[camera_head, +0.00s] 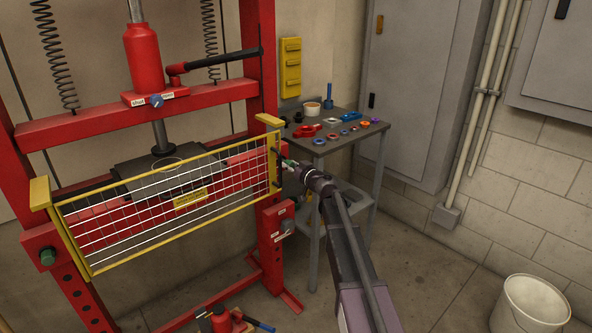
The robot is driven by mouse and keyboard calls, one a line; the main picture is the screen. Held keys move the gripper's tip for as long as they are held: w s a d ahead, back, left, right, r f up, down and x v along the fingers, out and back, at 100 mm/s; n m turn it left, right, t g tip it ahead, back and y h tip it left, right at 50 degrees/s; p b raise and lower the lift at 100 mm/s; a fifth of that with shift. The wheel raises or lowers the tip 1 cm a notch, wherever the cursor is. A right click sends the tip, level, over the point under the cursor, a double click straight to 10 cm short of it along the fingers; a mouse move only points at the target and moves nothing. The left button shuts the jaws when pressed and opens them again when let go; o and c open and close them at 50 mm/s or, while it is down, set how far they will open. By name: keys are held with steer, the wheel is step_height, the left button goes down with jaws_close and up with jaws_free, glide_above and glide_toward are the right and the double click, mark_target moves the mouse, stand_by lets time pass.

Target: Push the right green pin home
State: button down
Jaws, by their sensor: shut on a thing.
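My gripper (285,163) is at the right end of the yellow-framed mesh guard (160,203), shut on the guard's black handle (275,170). The fingers are small in the view, with a bit of green and white near them. The right green pin (287,226) appears as a dull green-grey round end on the right red upright, below and apart from my gripper. How far in it sits is too small to tell. The left green pin (47,257) shows at the left red upright.
The guard hangs before the red press frame (130,120). A small table (335,140) with tools stands behind my arm. A red bottle (221,320) and tools lie on the floor at the front. A white bucket (530,305) stands at right. The floor between is clear.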

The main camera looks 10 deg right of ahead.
mark_target(284, 160)
steer(key=shift+x, duration=1.5)
steer(key=shift+r, duration=0.1)
steer(key=shift+c, duration=1.5)
jaws_free()
steer(key=shift+a, duration=0.1)
steer(key=shift+s, duration=0.1)
steer(key=v, duration=1.2)
